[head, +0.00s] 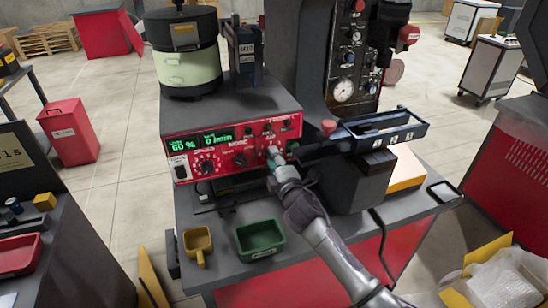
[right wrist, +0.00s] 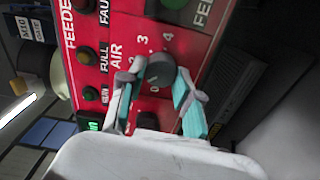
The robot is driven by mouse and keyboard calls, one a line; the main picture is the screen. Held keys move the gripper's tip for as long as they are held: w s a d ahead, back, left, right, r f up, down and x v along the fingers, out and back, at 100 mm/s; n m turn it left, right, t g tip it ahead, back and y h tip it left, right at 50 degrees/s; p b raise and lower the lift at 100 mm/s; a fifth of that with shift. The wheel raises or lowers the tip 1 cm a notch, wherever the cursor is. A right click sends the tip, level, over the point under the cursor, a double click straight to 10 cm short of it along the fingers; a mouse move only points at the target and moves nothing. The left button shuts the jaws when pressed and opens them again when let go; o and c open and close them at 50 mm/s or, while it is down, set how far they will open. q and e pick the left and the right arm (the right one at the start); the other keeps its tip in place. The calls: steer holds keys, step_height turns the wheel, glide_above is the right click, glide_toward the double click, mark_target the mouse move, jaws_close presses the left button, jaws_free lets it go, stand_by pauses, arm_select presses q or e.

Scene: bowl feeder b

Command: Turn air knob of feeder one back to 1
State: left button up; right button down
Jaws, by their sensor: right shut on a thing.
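The red front panel (head: 222,148) of feeder one carries green displays (head: 200,142) that read 60 % and about 0 l/min. The dark air knob (right wrist: 160,70) sits on the panel beside the word AIR, with a printed number scale around it. My right gripper (head: 277,160) reaches the panel's right part from below. In the right wrist view, its grey and teal fingers (right wrist: 160,84) are closed around the knob, one on each side. The knob's pointer is too unclear to read, and in the head view the fingers mostly cover the knob. My left gripper is out of view.
The bowl feeder (head: 185,50) stands on top of the control unit. A dark metal rail (head: 375,136) juts out just right of my right gripper. A green bin (head: 260,238) and a yellow cup (head: 198,245) are on the bench below.

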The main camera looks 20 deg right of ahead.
steer(key=shift+n, duration=0.4)
steer(key=c, duration=0.8)
jaws_free()
steer(key=s, duration=1.2)
steer(key=shift+d, duration=0.2)
